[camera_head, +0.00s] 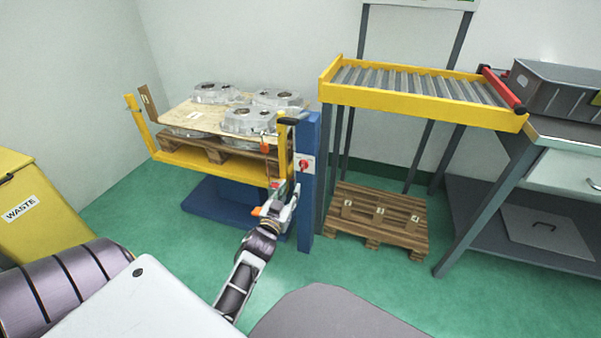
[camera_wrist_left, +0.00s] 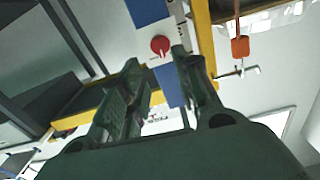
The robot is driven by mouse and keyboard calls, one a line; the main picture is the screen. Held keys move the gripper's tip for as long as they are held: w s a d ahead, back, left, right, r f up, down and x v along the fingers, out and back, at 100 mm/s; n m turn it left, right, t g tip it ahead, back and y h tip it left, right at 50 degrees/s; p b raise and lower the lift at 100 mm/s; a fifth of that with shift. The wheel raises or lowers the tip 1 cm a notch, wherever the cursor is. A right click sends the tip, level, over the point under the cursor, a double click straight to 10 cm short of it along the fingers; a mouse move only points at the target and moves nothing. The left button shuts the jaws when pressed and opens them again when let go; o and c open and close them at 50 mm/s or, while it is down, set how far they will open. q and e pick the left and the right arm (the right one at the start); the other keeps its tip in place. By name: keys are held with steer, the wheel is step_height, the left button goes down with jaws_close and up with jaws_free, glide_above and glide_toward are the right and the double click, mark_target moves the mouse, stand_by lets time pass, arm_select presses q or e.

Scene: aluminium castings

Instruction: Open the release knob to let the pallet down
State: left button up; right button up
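The red release knob (camera_head: 304,163) sits on a white plate on the blue post (camera_head: 307,205) of the lift. In the left wrist view the knob (camera_wrist_left: 160,45) shows beyond the fingertips, between their lines. My left gripper (camera_head: 288,188) is open, just below and left of the knob, apart from it as far as I can tell. Its two dark fingers (camera_wrist_left: 158,62) show with nothing between them. The wooden pallet (camera_head: 212,147) rests raised on the yellow lift frame (camera_head: 210,170), bearing a board (camera_head: 199,115) and several aluminium castings (camera_head: 248,120). My right gripper is not in view.
An orange piece (camera_wrist_left: 240,47) hangs by the yellow frame, close to my left gripper. A roller conveyor (camera_head: 420,88) stands right of the post, above an empty pallet (camera_head: 378,215) on the floor. A yellow waste bin (camera_head: 45,215) is at left. Green floor lies open in front.

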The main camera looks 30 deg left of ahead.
mark_target(302, 168)
arm_select(q)
steer(key=shift+b+x, duration=1.25)
steer(key=shift+x, duration=2.95)
steer(key=shift+b+x, duration=0.45)
steer(key=shift+x, duration=0.75)
steer(key=shift+w, duration=0.45)
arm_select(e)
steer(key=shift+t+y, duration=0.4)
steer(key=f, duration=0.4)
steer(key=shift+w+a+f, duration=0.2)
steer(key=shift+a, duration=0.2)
arm_select(q)
steer(key=shift+c, duration=0.2)
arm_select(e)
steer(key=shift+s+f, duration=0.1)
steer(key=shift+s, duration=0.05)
arm_select(q)
jaws_close()
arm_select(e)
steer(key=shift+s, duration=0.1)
